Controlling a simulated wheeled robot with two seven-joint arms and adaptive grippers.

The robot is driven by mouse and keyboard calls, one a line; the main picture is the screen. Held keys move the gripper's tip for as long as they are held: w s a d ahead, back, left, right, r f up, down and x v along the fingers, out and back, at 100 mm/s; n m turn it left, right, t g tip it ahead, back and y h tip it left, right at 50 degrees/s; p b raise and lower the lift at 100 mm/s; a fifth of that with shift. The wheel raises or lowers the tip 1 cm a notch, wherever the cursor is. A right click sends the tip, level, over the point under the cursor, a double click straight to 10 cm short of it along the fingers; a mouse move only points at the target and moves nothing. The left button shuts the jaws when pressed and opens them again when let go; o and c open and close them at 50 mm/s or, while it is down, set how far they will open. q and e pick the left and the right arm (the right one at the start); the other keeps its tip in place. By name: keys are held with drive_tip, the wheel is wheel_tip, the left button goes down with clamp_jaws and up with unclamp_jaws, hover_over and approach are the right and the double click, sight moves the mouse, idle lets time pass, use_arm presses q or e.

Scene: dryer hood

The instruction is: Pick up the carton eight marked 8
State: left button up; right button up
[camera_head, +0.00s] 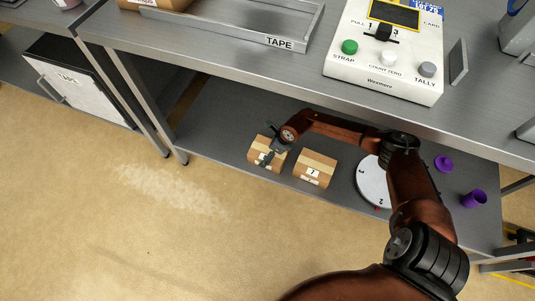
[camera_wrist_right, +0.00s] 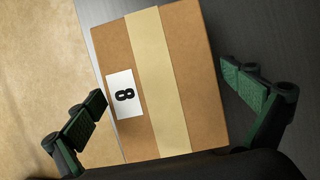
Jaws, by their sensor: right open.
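Carton eight (camera_wrist_right: 195,75) is a brown box with a tan tape strip and a white label marked 8. It fills the middle of the right wrist view, between the two green-padded fingers of my right gripper (camera_wrist_right: 178,100), which is open. In the head view the carton (camera_head: 255,157) sits on the lower shelf, partly covered by my right gripper (camera_head: 268,155). Whether the fingers touch the carton is unclear. My left gripper is not in view.
A second carton marked 7 (camera_head: 315,169) stands just right on the lower shelf (camera_head: 225,125). A white round dial (camera_head: 371,183) and purple cups (camera_head: 474,198) lie farther right. The upper bench (camera_head: 250,70) overhangs the shelf, with a control box (camera_head: 385,75) on it.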

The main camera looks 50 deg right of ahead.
drive_tip(key=shift+c, duration=0.3)
drive_tip(key=c, duration=1.4)
drive_tip(key=shift+c, duration=0.6)
drive_tip(key=shift+r, duration=0.2)
